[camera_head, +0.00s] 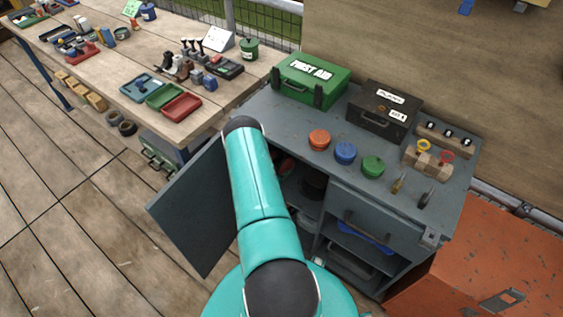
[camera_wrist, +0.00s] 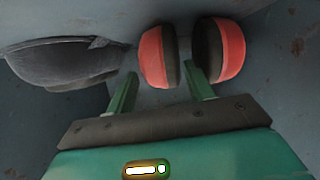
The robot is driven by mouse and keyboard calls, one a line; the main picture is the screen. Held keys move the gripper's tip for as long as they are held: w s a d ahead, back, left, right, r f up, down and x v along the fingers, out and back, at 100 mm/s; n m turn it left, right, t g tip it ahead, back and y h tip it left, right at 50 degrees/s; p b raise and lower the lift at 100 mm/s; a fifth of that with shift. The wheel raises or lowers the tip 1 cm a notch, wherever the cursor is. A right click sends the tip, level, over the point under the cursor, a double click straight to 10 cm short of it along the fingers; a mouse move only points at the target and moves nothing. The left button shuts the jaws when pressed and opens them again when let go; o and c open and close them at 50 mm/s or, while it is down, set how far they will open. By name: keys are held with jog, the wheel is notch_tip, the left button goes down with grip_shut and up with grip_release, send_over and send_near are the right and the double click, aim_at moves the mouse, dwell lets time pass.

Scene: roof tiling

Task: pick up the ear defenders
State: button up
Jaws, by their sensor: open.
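The ear defenders (camera_wrist: 153,56) show in the wrist view as two red cups with dark cushions facing each other, joined by a dark band partly in shadow. They lie in a grey compartment just beyond my gripper (camera_wrist: 161,73). The gripper is open and empty; its two green fingers point toward the ear defenders. The left fingertip is near the left cup, and the right fingertip is below the gap between the cups. I cannot tell if either touches. In the head view my arm hides the gripper; a bit of red (camera_head: 287,166) shows inside the open cabinet (camera_head: 393,232).
A dark grey soft-looking item (camera_wrist: 62,60) lies left of the ear defenders. The cabinet door (camera_head: 195,213) stands open left of my arm. On the cabinet top are a green first-aid box (camera_head: 311,80), a dark case (camera_head: 383,108) and coloured round tins (camera_head: 345,152).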

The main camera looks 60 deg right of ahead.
jog(key=x, duration=0.4)
jog(key=shift+w+d+f, duration=0.1)
jog(key=shift+d+f, duration=0.05)
jog(key=c, duration=0.8)
jog(key=shift+o, duration=0.2)
